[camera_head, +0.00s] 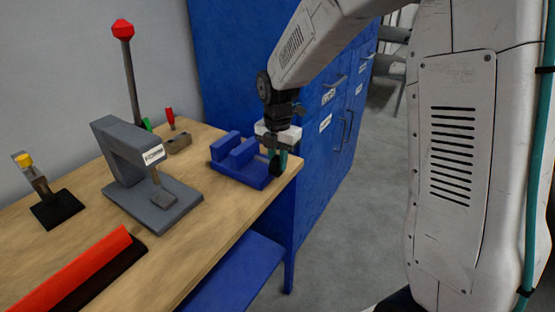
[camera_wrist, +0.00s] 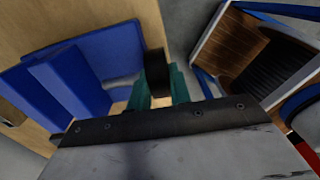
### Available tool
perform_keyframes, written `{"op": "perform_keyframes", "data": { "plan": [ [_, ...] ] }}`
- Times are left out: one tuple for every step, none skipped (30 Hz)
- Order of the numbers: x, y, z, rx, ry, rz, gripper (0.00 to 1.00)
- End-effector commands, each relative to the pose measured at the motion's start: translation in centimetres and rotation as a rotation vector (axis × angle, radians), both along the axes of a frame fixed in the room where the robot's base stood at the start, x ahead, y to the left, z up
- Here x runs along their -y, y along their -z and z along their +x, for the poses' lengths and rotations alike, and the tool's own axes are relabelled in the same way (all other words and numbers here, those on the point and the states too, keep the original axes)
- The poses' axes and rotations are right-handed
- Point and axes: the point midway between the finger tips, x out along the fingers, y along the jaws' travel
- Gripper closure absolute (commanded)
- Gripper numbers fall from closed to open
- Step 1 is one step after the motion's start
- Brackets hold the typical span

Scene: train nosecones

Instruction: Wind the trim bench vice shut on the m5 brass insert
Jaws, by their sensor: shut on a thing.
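The blue bench vice (camera_head: 240,178) stands at the right end of the wooden bench, with two upright blue jaws and a gap between them. It also shows at the left of the wrist view (camera_wrist: 65,80). My gripper (camera_head: 280,158) is at the vice's right end, its teal fingers (camera_wrist: 158,92) shut on the dark round vice handle (camera_wrist: 156,70). The handle also shows below the gripper in the head view (camera_head: 275,168). I cannot make out a brass insert between the jaws in either view.
A grey press (camera_head: 150,190) with a red-knobbed lever (camera_head: 123,30) stands left of the vice. Small red and green-handled tools are behind it. A red bar (camera_head: 75,270) lies at the front left. Blue cabinets (camera_head: 325,150) stand behind; grey floor is open at right.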

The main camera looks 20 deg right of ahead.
Motion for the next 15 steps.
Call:
{"op": "perform_keyframes", "data": {
  "plan": [
    [0.01,-0.01,0.02,-0.002,0.0,0.002,1.0],
    [0.02,-0.01,0.03,-0.004,0.001,0.005,1.0],
    [0.03,0.0,0.03,-0.008,0.002,0.011,1.0],
    [0.04,0.0,0.05,-0.01,0.002,0.016,1.0],
    [0.06,0.01,0.07,-0.015,0.002,0.021,1.0],
    [0.09,0.02,0.09,-0.022,0.001,0.031,1.0],
    [0.11,0.02,0.1,-0.029,0.003,0.04,1.0],
    [0.16,0.01,0.13,-0.037,0.002,0.051,1.0],
    [0.22,-0.01,0.21,-0.048,0.004,0.068,1.0],
    [0.27,0.0,0.22,-0.058,0.003,0.081,1.0],
    [0.28,0.02,0.24,-0.069,0.004,0.097,1.0],
    [0.34,0.06,0.27,-0.086,0.004,0.119,1.0],
    [0.43,0.07,0.33,-0.099,0.004,0.137,1.0],
    [0.46,0.05,0.37,-0.113,0.005,0.157,1.0],
    [0.5,0.09,0.41,-0.133,0.005,0.184,1.0]
  ]
}}
